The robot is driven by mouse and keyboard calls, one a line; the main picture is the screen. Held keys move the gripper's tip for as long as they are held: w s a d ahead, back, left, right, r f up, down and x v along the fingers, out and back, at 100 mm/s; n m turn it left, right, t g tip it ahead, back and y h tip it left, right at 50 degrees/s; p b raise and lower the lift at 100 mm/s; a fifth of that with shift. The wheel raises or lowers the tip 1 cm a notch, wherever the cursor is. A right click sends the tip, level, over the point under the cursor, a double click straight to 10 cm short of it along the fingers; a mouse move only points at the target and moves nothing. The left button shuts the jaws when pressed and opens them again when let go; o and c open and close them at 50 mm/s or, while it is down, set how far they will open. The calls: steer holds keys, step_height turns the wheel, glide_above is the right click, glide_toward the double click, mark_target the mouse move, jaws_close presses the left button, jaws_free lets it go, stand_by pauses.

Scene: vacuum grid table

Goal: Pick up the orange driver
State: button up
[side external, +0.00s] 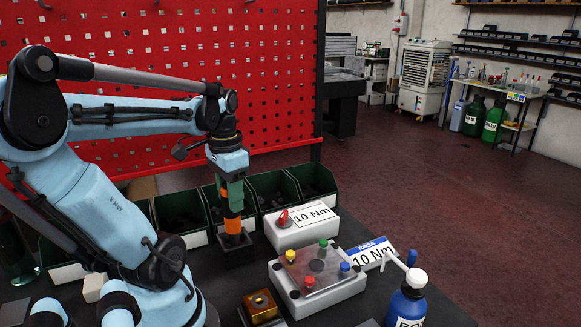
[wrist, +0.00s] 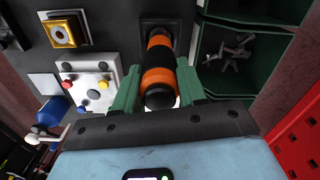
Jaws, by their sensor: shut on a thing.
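The orange driver (side external: 232,212) stands upright at a black square holder (side external: 236,250) on the dark table. It has orange and black bands. My gripper (side external: 231,192) comes down on it from above, with green fingers shut on its upper part. In the wrist view the driver (wrist: 158,72) lies between the two green fingers of my gripper (wrist: 157,90), its black end towards the camera. The black holder (wrist: 166,28) shows behind it there. The driver's lower end is hidden, so I cannot tell whether it still sits in the holder.
Green bins (side external: 270,187) line the back below the red pegboard (side external: 180,80). A grey box with coloured knobs (side external: 315,280) and a white 10 Nm box (side external: 300,232) stand to the right. A blue bottle (side external: 407,305) and a gold-topped block (side external: 261,305) are near the front.

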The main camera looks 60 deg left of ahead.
step_height(320, 180, up, 8)
steer(key=shift+r, duration=0.1)
steer(key=shift+w+d+r, duration=0.1)
steer(key=shift+w+r, duration=0.05)
steer(key=shift+r, duration=0.25)
steer(key=w+d+r+m, duration=0.1)
steer(key=w+d+m, duration=0.5)
steer(key=d, duration=0.5)
steer(key=shift+w+d+r, duration=0.2)
steer(key=shift+w+r, duration=0.05)
steer(key=shift+w, duration=0.8)
